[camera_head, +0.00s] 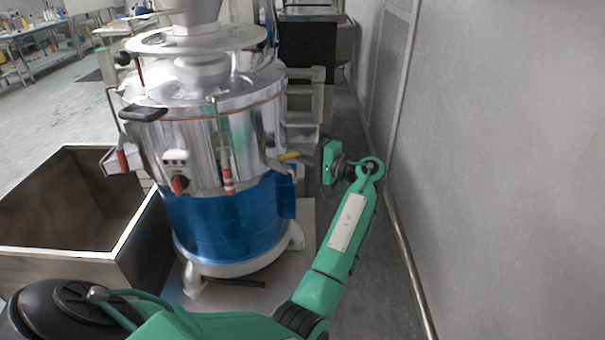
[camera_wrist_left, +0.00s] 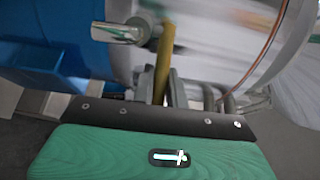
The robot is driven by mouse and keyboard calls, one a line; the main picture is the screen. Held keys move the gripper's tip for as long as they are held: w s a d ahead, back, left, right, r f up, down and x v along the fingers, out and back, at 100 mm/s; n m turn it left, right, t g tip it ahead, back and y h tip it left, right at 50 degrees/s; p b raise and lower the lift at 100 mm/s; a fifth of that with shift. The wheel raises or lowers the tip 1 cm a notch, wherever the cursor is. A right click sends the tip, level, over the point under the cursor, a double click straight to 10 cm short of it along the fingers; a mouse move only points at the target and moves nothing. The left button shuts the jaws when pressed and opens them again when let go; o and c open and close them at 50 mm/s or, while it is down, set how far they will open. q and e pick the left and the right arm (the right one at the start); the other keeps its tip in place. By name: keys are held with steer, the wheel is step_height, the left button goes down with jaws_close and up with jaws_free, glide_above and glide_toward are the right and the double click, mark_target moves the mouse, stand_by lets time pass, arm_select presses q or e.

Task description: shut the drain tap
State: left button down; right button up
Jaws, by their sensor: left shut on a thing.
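The bean grinder (camera_head: 233,140) is a round polished-metal machine with a blue lower body. Its drain tap has a yellow lever (camera_head: 290,155) on the right side of the machine. In the left wrist view the yellow lever (camera_wrist_left: 164,55) stands nearly upright beside a metal pipe stub (camera_wrist_left: 115,32). My left gripper (camera_head: 308,158) reaches the lever from the right. In the wrist view its fingers (camera_wrist_left: 168,88) are closed around the lever's lower part. The fingers hide that end of the lever. My right gripper is in neither view.
An open metal bin (camera_head: 75,205) stands left of the grinder. A grey wall (camera_head: 500,150) with a low pipe (camera_head: 408,265) runs along the right, close to my arm. Grey crates (camera_head: 303,100) stand behind the grinder. A strip of floor lies between grinder and wall.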

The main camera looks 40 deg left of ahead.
arm_select(q)
steer(key=shift+w+a+f+n+g+b, duration=0.25)
steer(key=shift+n+g+b, duration=0.25)
steer(key=shift+g, duration=0.3)
steer(key=shift+w+a+r+n+g+h+b, duration=0.1)
steer(key=shift+a+n+g+h+b, duration=0.25)
steer(key=shift+n+g+b, duration=0.4)
steer(key=shift+s+a+r+n+g+h+b, duration=0.1)
steer(key=shift+a+n+g+h+b, duration=0.3)
steer(key=shift+g, duration=0.65)
steer(key=shift+w+a+n+g+h+b, duration=0.1)
steer(key=shift+n+g+h+b, duration=0.15)
steer(key=shift+n+g+b, duration=0.55)
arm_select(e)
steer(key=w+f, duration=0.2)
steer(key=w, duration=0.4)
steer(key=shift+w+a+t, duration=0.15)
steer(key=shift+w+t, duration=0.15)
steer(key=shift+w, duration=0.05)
arm_select(q)
steer(key=c, duration=1.4)
jaws_free()
